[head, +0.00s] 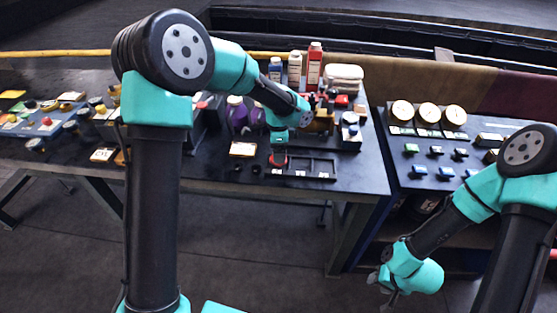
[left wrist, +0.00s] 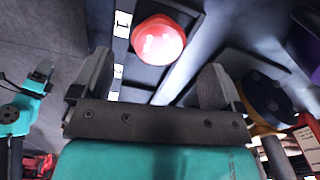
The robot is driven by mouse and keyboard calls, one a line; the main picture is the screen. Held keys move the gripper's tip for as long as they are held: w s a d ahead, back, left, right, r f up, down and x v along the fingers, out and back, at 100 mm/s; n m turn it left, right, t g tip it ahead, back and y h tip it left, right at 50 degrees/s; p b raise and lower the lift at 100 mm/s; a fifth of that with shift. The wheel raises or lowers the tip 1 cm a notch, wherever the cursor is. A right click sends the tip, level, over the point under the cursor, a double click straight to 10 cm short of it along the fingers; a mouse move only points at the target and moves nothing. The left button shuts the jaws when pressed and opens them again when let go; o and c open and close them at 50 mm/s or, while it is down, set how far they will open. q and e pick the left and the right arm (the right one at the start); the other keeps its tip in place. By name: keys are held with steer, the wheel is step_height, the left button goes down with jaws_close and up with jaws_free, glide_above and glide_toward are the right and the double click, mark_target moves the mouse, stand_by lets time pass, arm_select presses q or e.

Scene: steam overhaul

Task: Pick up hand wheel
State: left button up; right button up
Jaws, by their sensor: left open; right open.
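A glossy red round part (left wrist: 158,42), which I take for the hand wheel, sits in a dark tray compartment in the left wrist view. It also shows as a small red shape (head: 279,159) at the left end of the compartment tray in the head view. My left gripper (left wrist: 154,78) is open, with its two fingers apart and nothing between them. The red part lies just beyond the fingertips, apart from them. In the head view the left arm partly covers this area. My right gripper (head: 388,284) is open and empty, low in front of the right bench.
The dark tray (head: 322,177) has white labels along its front edge. Bottles, including a red one (head: 315,62), a purple container (head: 237,115) and a brass-coloured part (head: 321,121) stand close behind the left gripper. Gauges (head: 428,113) stand on the right bench. Floor between me and the benches is clear.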

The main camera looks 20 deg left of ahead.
arm_select(q)
step_height(320, 180, down, 4)
steer(key=shift+f, duration=0.1)
stand_by(0.5)
steer(key=c, duration=1.2)
